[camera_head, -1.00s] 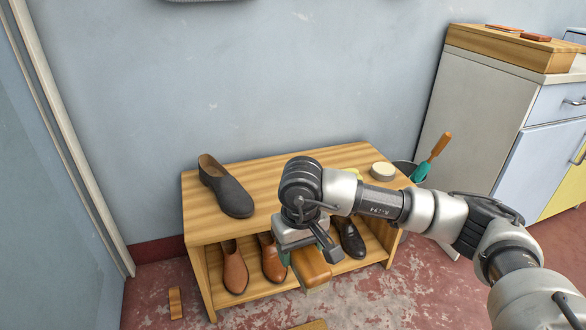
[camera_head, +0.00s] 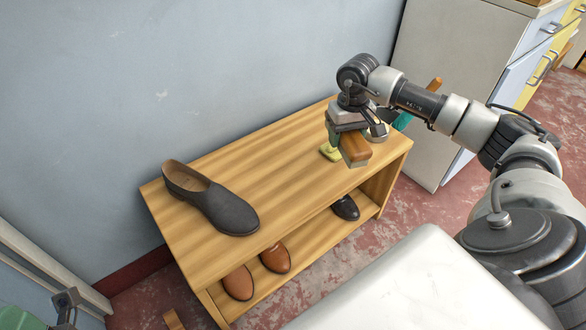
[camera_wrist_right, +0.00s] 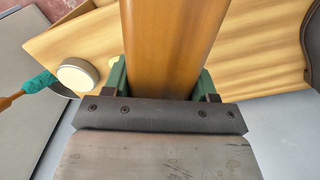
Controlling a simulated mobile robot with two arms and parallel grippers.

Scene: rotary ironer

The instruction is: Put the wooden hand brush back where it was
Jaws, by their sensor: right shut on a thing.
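My right gripper (camera_head: 345,138) is shut on the wooden hand brush (camera_head: 356,146), an orange-brown block with a paler end. It holds the brush over the right part of the wooden shoe bench (camera_head: 255,172). In the right wrist view the brush (camera_wrist_right: 170,45) sits between the green fingers of the gripper (camera_wrist_right: 160,80). The brush looks raised above the bench top, but its underside is hidden. Part of what looks like my left gripper (camera_head: 66,305) shows at the lower left corner; its jaws are unclear.
A dark grey shoe (camera_head: 215,200) lies on the bench's left. A yellow item (camera_head: 330,152) and a round tin (camera_wrist_right: 78,75) are near the brush. Brown shoes (camera_head: 238,282) and a black shoe (camera_head: 345,207) are on the lower shelf. The bench top's middle is clear.

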